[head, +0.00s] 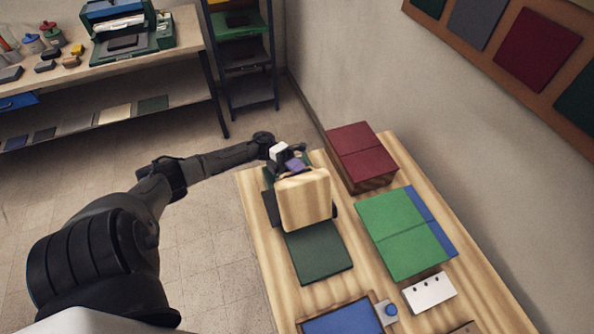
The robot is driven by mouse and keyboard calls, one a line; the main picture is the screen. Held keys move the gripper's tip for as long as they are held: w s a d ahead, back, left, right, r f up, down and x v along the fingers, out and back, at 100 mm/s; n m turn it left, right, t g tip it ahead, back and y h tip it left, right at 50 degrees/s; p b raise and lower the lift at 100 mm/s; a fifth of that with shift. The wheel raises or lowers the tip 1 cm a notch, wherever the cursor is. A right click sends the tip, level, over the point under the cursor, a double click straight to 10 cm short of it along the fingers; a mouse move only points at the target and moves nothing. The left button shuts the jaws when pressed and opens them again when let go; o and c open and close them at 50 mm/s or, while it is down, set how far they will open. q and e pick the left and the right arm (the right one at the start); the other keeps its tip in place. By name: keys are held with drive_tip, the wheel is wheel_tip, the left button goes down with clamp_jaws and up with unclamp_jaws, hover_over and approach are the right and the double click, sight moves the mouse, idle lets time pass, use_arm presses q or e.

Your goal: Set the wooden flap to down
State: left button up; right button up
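The wooden flap (304,203) is a pale, rounded panel at the far part of the wooden table. It appears raised, with its broad face toward me, above a dark base (270,208). My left gripper (294,160) is at the flap's upper edge, on its far side. The flap hides part of the gripper, so I cannot tell whether its fingers are open or whether they touch the flap. A small purple patch (296,166) shows beside the gripper. My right gripper is not in view.
On the table (360,278) are a dark green cover (318,251) in front of the flap, a dark red box (361,152), green covers (405,233), a white block (430,292) and a blue-topped tray (342,321). A wall stands at the right. Open floor lies left.

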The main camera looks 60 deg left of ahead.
use_arm(q)
clamp_jaws()
drive_tip(key=shift+r, duration=0.1)
